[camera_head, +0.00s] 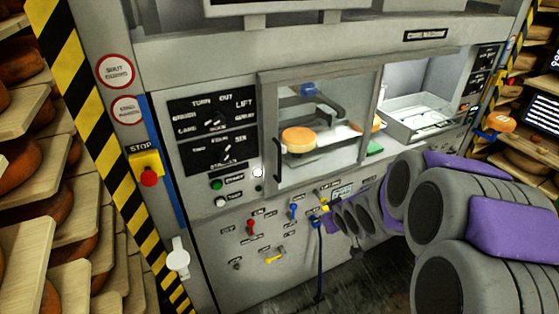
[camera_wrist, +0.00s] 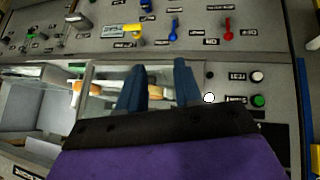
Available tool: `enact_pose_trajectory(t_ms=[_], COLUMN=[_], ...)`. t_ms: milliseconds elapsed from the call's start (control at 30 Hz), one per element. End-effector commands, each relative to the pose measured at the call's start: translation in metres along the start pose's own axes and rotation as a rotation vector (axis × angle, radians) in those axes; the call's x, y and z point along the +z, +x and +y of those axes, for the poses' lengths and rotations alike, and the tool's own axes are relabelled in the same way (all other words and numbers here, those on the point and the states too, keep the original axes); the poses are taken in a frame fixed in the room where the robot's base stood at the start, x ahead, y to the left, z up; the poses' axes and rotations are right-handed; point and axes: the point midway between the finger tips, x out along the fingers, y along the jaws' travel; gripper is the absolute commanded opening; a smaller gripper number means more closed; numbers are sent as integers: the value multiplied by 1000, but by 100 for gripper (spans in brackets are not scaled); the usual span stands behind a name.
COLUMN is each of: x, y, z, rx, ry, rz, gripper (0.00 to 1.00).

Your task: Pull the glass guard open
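The glass guard (camera_head: 335,98) is a framed clear pane on the front of the grey machine. It covers the left part of the machine's opening. A dark vertical handle (camera_head: 277,160) is on its left edge. A yellow-orange cheese wheel (camera_head: 299,140) shows behind the glass. In the wrist view, which looks upside down, my gripper (camera_wrist: 158,70) has two blue fingers apart with nothing seen between them. They overlap the glass guard (camera_wrist: 105,75) and its edge. The handle cannot be made out there. In the head view my arm comes in from the right, and my fingertips are not clear.
The opening right of the glass is uncovered and shows a metal tray (camera_head: 415,118). Below the guard are small coloured levers, including a red one (camera_head: 251,227). A red stop button (camera_head: 149,176) is at the left. Shelves of cheese (camera_head: 50,200) stand at far left.

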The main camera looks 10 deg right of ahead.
Motion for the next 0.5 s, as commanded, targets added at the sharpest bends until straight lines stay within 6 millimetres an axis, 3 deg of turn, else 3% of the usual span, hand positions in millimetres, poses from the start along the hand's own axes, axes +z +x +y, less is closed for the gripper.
enact_pose_trajectory(t_ms=[100, 233, 367, 500], x=[-23, -47, -65, -79], y=[29, 51, 61, 58], z=[6, 5, 2, -2], rx=[-48, -114, -191, -267], ry=[-24, -36, -21, 17], rz=[148, 333, 526, 723], gripper=[34, 34, 34, 34])
